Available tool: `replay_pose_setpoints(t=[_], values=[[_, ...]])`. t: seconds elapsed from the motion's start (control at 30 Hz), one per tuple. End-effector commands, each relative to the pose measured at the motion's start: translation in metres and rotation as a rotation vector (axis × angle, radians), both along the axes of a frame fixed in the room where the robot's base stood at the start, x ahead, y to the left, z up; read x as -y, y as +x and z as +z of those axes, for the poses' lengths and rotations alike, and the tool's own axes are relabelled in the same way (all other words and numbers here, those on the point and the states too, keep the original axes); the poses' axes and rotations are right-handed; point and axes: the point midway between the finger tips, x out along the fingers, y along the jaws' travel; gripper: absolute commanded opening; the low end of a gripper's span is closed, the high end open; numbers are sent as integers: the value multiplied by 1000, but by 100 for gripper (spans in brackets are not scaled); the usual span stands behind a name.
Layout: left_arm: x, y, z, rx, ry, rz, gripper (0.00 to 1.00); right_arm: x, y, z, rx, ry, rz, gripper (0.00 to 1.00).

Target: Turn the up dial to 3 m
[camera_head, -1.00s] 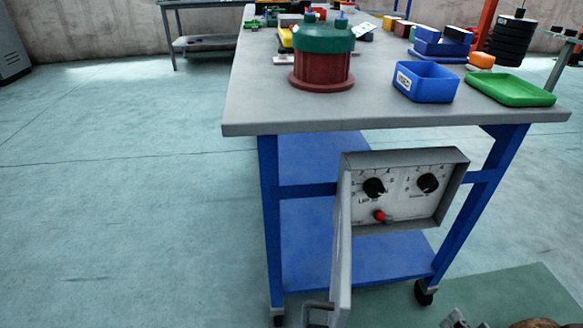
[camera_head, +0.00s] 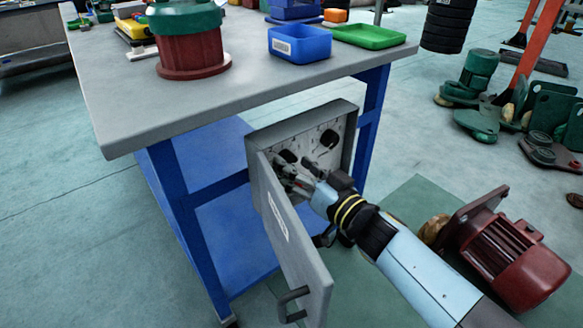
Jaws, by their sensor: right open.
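A grey control box (camera_head: 345,140) hangs under the bench edge with its door (camera_head: 296,245) swung open toward me. Two black dials show on its panel, a left dial (camera_head: 289,157) and a right dial (camera_head: 329,139). Their labels are too small to read now. My right gripper (camera_head: 291,178) reaches in from the lower right, with its fingers open in front of the lower part of the panel, just below the left dial. I cannot tell whether it touches anything. The red button is hidden behind the gripper. My left gripper is not in view.
The grey bench top (camera_head: 240,88) bears a green and dark red housing (camera_head: 190,50), a blue bin (camera_head: 299,44) and a green tray (camera_head: 368,37). A red motor (camera_head: 510,255) lies on the floor at right, near several green parts.

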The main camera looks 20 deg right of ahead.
Motion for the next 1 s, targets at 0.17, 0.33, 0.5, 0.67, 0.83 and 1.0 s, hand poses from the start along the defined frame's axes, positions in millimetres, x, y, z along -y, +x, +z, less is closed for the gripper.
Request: replay_pose_setpoints(t=[0.17,0.33,0.5,0.67,0.83,1.0], values=[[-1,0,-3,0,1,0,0,-4,11,0,0,1,0,62],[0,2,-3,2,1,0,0,-4,11,0,0,1,0,62],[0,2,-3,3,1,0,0,-4,11,0,0,1,0,50],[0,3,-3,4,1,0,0,-4,11,0,0,1,0,29],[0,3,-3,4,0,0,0,-4,11,0,0,1,0,7],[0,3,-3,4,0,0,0,-4,11,0,2,-6,0,6]])
